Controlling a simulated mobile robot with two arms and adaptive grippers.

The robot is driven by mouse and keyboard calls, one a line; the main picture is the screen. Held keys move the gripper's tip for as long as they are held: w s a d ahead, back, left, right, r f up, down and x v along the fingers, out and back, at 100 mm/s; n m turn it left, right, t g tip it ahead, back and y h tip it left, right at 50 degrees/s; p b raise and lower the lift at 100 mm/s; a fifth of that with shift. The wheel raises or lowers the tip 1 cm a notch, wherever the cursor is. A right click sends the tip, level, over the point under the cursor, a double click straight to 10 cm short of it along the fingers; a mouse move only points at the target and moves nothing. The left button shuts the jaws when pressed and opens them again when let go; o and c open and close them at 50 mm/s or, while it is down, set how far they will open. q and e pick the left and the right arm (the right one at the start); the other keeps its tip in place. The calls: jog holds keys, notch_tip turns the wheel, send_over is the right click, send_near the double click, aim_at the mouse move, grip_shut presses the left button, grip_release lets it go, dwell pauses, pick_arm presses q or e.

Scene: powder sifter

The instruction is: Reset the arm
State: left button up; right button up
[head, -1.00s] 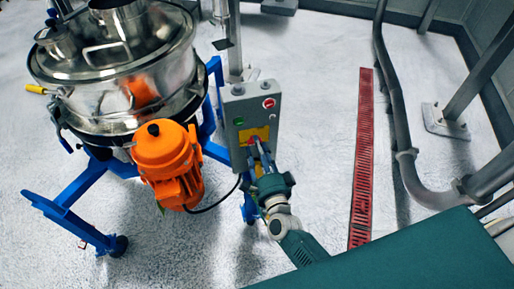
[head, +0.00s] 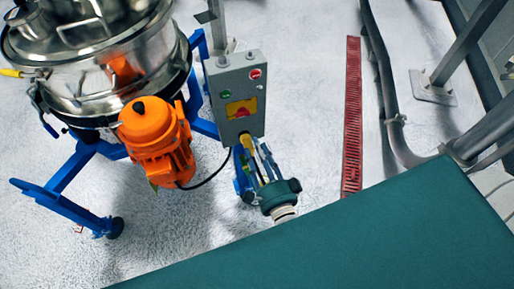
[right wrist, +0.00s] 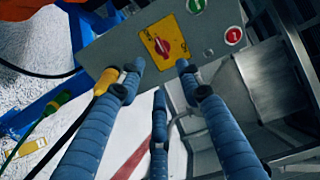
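My right gripper (head: 250,150) is at the lower edge of a grey control box (head: 235,83) in the head view. Its blue ribbed fingers (right wrist: 158,72) are spread apart with nothing between them in the right wrist view. The box carries a red rotary switch on a yellow plate (head: 241,108), a green button (head: 226,93) and a red button (head: 255,73). The switch (right wrist: 162,45) shows just beyond the fingertips, apart from them. Most of my right arm behind the gripper is hidden in the head view. My left gripper is not in view.
A steel sifter (head: 100,55) with an orange motor (head: 155,135) stands on a blue wheeled frame (head: 62,190) at the left. A red floor grate (head: 352,120) and grey pipes (head: 385,85) lie to the right. Pale floor between the box and the grate is clear.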

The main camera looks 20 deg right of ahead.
jog(key=s+f+n+g+y, duration=0.1)
jog(key=s+f+n+g, duration=0.25)
jog(key=f, duration=0.65)
jog(key=s+a+f+n+g+y, duration=0.1)
jog(key=s+f+n+g, duration=0.1)
jog(key=s+f+n, duration=0.5)
jog(key=s+f+n+g+y, duration=0.1)
jog(key=s+f+n+g, duration=0.15)
jog(key=f, duration=0.95)
jog(key=s+d+f+n+g, duration=0.2)
jog(key=s+f, duration=0.3)
jog(key=s, duration=0.3)
jog(key=s+d+f+n+g+h, duration=0.1)
jog(key=s+d+f+n+g, duration=0.2)
jog(key=s, duration=0.6)
jog(key=s+d+f+n+g+h, duration=0.1)
jog(key=s+d+f+n+g, duration=0.1)
jog(key=s+f, duration=0.5)
jog(key=shift+s+d+f+n+g, duration=0.25)
jog(key=shift+s+d+n+g, duration=0.3)
jog(key=shift+g, duration=0.45)
